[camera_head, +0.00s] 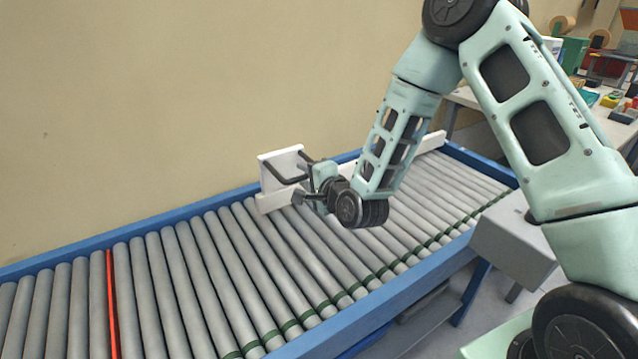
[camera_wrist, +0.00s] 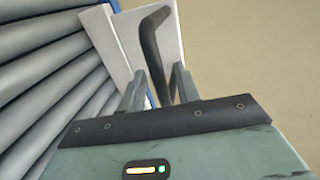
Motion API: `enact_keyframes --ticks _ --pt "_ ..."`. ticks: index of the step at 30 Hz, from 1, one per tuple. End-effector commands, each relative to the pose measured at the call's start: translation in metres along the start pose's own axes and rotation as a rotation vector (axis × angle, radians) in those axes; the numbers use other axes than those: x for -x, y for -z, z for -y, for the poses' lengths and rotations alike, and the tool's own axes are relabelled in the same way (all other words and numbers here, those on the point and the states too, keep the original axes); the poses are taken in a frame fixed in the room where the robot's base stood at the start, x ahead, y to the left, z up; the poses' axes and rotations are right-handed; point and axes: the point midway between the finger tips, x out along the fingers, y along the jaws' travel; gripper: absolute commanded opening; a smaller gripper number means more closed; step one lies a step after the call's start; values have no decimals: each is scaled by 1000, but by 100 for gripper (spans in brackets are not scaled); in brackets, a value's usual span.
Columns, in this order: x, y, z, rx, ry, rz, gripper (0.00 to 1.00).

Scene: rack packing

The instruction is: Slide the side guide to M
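The side guide shows in the head view as a white upright plate (camera_head: 280,172) with a long white rail (camera_head: 432,143) running to the right along the far side of the roller conveyor. A bent black handle (camera_head: 291,176) stands out from the plate. My gripper (camera_head: 311,184) is at this handle, partly hiding the plate and rail. In the wrist view the black handle (camera_wrist: 152,50) passes between the two fingers of my gripper (camera_wrist: 159,82), with a gap visible on each side. The fingers look open around it. No M mark is readable.
The conveyor has grey rollers and a blue frame (camera_head: 400,287). One red strip (camera_head: 112,305) lies among the rollers at the left. The rollers left of the plate are clear. A beige wall (camera_head: 180,100) stands behind. A grey box (camera_head: 512,238) sits at the near right edge.

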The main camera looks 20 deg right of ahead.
Motion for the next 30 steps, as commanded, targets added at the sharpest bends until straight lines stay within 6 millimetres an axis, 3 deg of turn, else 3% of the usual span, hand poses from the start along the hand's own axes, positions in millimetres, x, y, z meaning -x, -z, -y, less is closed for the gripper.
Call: enact_keyframes --ticks 5,13,15,30 --pt "25 0 -1 0 -2 0 32" --pt "88 0 -2 1 -3 0 32" --pt "89 0 6 -2 -6 1 32" --pt "119 0 5 -2 -7 1 32"
